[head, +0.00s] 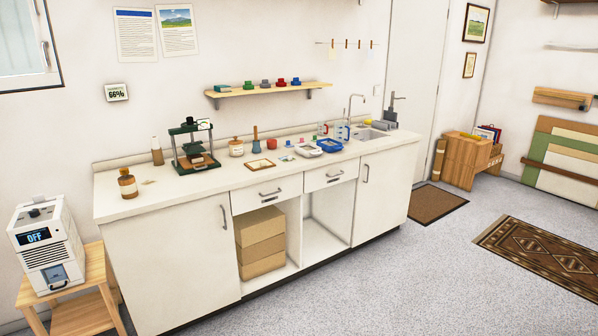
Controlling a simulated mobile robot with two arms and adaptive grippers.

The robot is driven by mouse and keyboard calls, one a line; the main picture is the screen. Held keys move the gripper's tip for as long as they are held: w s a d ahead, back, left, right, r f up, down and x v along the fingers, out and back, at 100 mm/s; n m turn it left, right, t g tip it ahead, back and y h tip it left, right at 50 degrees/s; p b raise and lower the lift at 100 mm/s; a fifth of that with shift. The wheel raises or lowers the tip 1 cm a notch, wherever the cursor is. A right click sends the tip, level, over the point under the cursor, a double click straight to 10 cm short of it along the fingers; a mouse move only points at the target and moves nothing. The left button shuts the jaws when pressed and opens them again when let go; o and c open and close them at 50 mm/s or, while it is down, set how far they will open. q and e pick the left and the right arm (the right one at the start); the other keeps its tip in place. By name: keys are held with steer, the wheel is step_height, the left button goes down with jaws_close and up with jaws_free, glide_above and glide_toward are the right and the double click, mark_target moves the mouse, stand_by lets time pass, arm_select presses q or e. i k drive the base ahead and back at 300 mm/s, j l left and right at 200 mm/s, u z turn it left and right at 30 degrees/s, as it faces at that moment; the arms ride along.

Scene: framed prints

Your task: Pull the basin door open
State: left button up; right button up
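The basin door (384,192) is the white cabinet door at the right end of the counter, below the sink basin (370,134). It looks shut, flush with the cabinet front. Its grey vertical handle (366,174) is near its upper left edge. A tap (351,106) stands behind the basin. Neither of my grippers is in the head view, so I cannot see them relative to the door.
Another white door (172,258) closes the counter's left end. Two drawers (266,194) sit above open bays, one with stacked boxes (262,242). A brown mat (437,204) and a patterned rug (545,252) lie right. The floor before the counter is clear.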

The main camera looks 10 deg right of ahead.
mark_target(385, 181)
steer(key=i+l+z, duration=0.2)
steer(key=i+z, duration=0.15)
steer(key=i, duration=0.35)
steer(key=i+z, duration=0.4)
steer(key=i, duration=0.35)
steer(key=i+j+z, duration=0.2)
steer(key=i+z, duration=0.15)
steer(key=i, duration=0.35)
